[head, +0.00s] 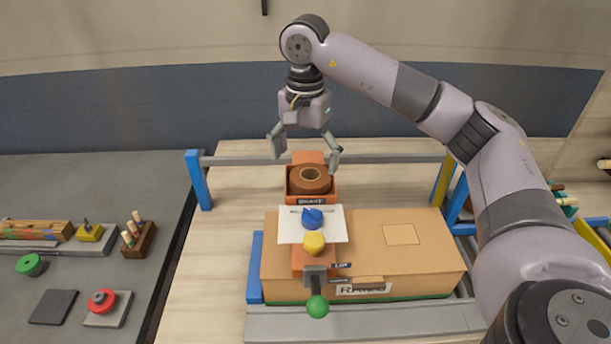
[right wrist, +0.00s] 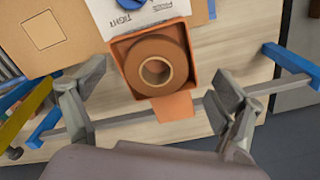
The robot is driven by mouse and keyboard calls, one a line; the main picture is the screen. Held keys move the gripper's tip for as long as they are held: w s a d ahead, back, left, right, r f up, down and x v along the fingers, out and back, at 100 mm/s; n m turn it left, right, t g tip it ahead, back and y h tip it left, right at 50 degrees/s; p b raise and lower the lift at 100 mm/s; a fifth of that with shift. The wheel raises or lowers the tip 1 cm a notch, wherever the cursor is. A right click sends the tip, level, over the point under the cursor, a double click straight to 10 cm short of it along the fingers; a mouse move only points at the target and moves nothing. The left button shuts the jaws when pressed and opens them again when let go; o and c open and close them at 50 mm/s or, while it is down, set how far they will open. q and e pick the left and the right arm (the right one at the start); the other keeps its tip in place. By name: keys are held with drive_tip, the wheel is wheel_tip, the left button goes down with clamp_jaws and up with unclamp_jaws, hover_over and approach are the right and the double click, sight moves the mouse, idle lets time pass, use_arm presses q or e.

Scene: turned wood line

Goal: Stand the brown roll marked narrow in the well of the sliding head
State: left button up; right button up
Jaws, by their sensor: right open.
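The brown roll (head: 310,181) sits in the square orange well (head: 289,196) of the sliding head, its round hole facing up. It also shows in the right wrist view (right wrist: 142,54), with the orange walls (right wrist: 188,40) around it. I cannot read any narrow mark on it. My right gripper (head: 306,162) is open above the well, pointing down. In the right wrist view its fingers stand wide apart on either side of the well, clear of the roll. My left gripper is not in view.
In front of the well are a white sheet, a blue knob (head: 312,217), a yellow knob (head: 314,243) and a green ball handle (head: 317,306), above a cardboard box (head: 440,265). A grey rail (head: 390,158) runs behind. A dark side table (head: 70,180) at left holds small items.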

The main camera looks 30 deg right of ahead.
wheel_tip(320, 180, up, 7)
drive_tip(key=shift+p, duration=0.3)
drive_tip(key=shift+r, duration=0.2)
